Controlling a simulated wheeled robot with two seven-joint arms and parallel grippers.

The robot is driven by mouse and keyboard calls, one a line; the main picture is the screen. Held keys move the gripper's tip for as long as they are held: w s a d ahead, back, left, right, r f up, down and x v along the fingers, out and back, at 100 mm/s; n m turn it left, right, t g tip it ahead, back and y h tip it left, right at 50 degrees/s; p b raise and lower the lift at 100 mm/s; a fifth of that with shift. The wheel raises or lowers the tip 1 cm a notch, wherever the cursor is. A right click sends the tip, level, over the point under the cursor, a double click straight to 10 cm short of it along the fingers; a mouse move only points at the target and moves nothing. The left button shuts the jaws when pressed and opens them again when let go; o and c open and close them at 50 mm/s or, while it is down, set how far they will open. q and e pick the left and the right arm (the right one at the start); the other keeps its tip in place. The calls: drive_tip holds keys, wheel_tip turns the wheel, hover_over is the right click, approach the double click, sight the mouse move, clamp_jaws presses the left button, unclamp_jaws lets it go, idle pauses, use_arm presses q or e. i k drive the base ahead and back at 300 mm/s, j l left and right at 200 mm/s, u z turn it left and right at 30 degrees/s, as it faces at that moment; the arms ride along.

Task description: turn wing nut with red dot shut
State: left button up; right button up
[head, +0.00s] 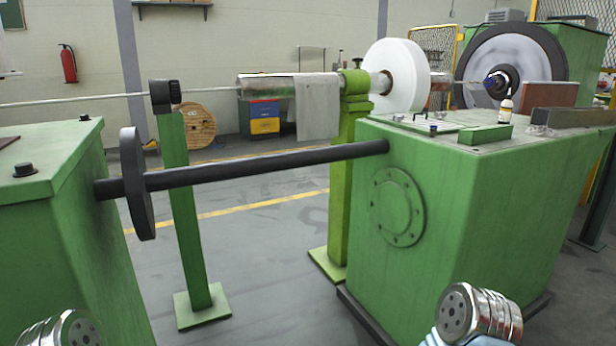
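I cannot make out a wing nut with a red dot anywhere in the head view. A small dark knob or screw stands on top of the light green post (351,150), too small to tell what it is. A black clamp-like block (164,96) sits on top of the thinner green stand (187,220), with a thin rod running through or past it. Neither gripper is in view. Only rounded metal parts of my own arms show at the bottom left and bottom right edges.
A large green housing (470,230) fills the right, with a small bottle (505,110) on top. A dark shaft (260,166) with a disc (136,184) spans to the left green housing (60,240). A grey cloth (317,105) hangs from the tube. Open floor lies between the housings.

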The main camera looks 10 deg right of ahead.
sight(440, 116)
drive_tip(key=i+l, duration=0.1)
drive_tip(key=l, duration=0.35)
drive_tip(key=i+l, duration=0.1)
drive_tip(key=l, duration=0.35)
drive_tip(key=i+l, duration=0.15)
drive_tip(key=l, duration=0.3)
drive_tip(key=i+l, duration=0.1)
drive_tip(key=l, duration=0.35)
drive_tip(key=i+l, duration=0.1)
drive_tip(key=l, duration=0.35)
drive_tip(key=i+l+u, duration=0.1)
drive_tip(key=l, duration=0.35)
drive_tip(key=i+l, duration=0.1)
drive_tip(key=l, duration=0.35)
